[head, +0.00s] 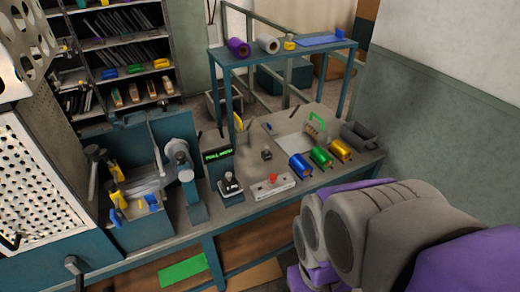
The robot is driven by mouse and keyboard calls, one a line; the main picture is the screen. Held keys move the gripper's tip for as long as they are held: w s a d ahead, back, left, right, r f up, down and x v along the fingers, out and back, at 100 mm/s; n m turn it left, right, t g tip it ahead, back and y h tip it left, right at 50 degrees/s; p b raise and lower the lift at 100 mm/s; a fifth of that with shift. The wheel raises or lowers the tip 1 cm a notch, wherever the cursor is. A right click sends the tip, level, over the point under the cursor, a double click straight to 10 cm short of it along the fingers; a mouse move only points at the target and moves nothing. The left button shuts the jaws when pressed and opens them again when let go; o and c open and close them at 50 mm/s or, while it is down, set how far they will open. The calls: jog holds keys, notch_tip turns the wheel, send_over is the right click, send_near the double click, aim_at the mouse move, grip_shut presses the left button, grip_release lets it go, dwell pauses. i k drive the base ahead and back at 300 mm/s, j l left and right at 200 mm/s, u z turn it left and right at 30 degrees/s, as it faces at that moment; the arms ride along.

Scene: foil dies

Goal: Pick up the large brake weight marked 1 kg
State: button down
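A dark weight-like piece with a pale top (230,187) stands on the workbench in front of the green-lettered display. A smaller dark block (266,154) sits behind it, to the right. No 1 kg marking can be read on either piece, so I cannot tell for sure which is the large brake weight. My grey and purple arm fills the lower right, to the right of the bench. No gripper fingers can be made out.
The workbench (282,207) also bears a box with a red knob (270,186), blue (300,165), green (321,157) and gold (341,149) foil rolls, and a grey bin (359,136). A display (217,155) stands close behind the dark piece. A raised shelf (300,48) spans the back.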

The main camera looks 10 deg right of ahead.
aim_at(230, 184)
jog(key=i+j+z, duration=0.15)
jog(key=z, duration=0.25)
jog(key=j+z, duration=0.35)
jog(key=i+j+z, duration=0.1)
jog(key=j+z, duration=0.3)
